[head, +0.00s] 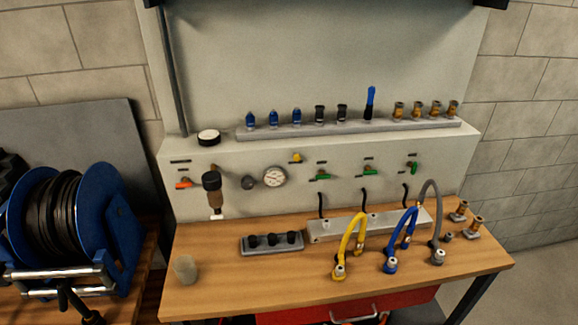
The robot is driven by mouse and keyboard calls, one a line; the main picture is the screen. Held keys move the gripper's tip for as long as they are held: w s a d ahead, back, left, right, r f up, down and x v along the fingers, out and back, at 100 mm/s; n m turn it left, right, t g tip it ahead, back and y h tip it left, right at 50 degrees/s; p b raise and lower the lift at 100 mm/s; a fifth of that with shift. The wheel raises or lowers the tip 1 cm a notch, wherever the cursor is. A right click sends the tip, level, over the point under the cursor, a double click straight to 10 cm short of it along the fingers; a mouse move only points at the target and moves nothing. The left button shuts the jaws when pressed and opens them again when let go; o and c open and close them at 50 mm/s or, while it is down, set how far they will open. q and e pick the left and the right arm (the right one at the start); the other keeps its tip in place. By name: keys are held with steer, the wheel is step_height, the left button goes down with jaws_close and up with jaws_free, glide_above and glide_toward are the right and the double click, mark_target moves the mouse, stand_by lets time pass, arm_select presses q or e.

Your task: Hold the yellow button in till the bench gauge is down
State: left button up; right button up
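The yellow button (297,157) sits on the upright grey panel at the back of the bench, near the middle, with a small dark label beside it. The bench gauge (274,177) is a round white dial on the same panel, just below and left of the button. Its needle is too small to read. Nothing touches the button. Neither of my grippers shows in the head view.
A shelf (350,130) above the panel holds several fittings. Yellow (347,246), blue (402,240) and grey hoses (437,215) stand on the wooden bench (220,270). A cup (185,269) and a blue hose reel (105,215) are at left.

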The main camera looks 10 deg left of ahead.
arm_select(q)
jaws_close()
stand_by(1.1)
